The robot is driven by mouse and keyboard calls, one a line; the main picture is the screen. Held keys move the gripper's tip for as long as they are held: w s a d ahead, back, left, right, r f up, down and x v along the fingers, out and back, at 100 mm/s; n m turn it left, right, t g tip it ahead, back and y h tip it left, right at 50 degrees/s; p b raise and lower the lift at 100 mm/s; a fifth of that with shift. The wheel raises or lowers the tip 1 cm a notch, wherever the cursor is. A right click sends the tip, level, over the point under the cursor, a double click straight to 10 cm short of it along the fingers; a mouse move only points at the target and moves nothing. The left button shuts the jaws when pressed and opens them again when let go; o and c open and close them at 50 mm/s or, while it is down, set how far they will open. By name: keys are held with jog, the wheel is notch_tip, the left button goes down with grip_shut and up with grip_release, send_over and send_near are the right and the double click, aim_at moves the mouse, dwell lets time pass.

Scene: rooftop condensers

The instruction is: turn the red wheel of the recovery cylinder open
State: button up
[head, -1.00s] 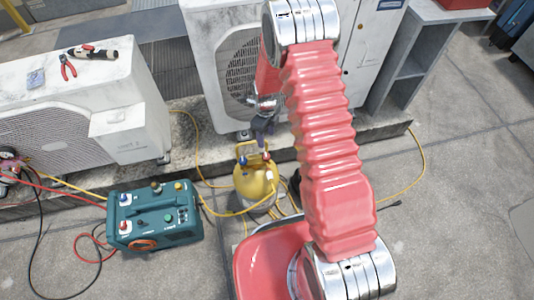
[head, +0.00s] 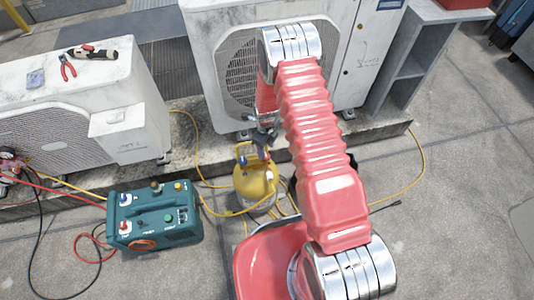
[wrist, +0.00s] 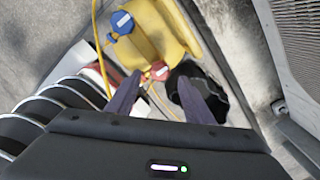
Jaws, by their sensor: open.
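The yellow recovery cylinder (head: 254,187) stands upright on the roof floor in the head view, and its yellow top (wrist: 158,28) fills the upper middle of the wrist view. The small red wheel (wrist: 160,71) shows in the wrist view beside the cylinder's collar, with a pale label on it. A blue wheel (wrist: 122,23) sits on the other side of the top. My gripper (wrist: 160,80) is open, with its two dark fingers on either side of the red wheel in that view. Contact cannot be told. In the head view my gripper (head: 262,143) is above the cylinder, partly hiding its top.
A teal recovery machine (head: 155,219) stands left of the cylinder. Yellow hoses (head: 197,150) run around the cylinder. A condenser unit (head: 225,75) stands close behind. A dark round object (wrist: 205,92) lies beside the cylinder in the wrist view. Floor at right is mostly clear.

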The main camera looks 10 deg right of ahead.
aim_at(266, 156)
jog(key=shift+f, duration=2.15)
jog(key=c, duration=1)
jog(key=shift+d, duration=0.25)
jog(key=shift+c, duration=0.2)
jog(key=shift+a, duration=0.2)
